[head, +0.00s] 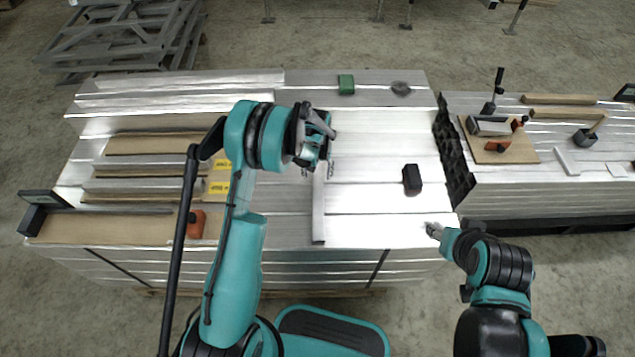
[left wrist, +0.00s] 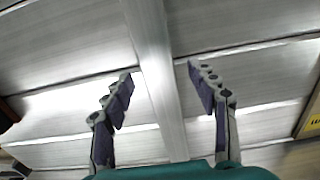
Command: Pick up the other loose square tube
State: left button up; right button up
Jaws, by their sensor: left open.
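A loose square tube (head: 318,215), pale silver, lies front to back on the bright metal sheets of the main stack. In the left wrist view the tube (left wrist: 160,60) runs lengthwise between the fingers. My left gripper (head: 318,168) is over the tube's far part, with its fingers apart on either side. Its two fingers (left wrist: 160,75) show empty space between them and the tube, with no contact visible. The far end of the tube is hidden by the gripper in the head view. My right gripper (head: 434,230) is near the stack's front right corner, away from the tube; its jaw opening is unclear.
A black block (head: 412,179) lies right of the tube. A green block (head: 346,84) and a dark lump (head: 401,88) are at the back. Brown boards (head: 150,143) lie left. A second stack right holds a clamp on a wooden board (head: 520,150) and a mallet (head: 588,135).

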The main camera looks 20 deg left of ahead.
aim_at(318, 177)
pick_arm(q)
notch_tip(318, 177, down, 3)
jog(key=shift+w+f+b, duration=0.1)
jog(key=shift+b, duration=0.35)
jog(key=shift+c, duration=0.7)
grip_shut()
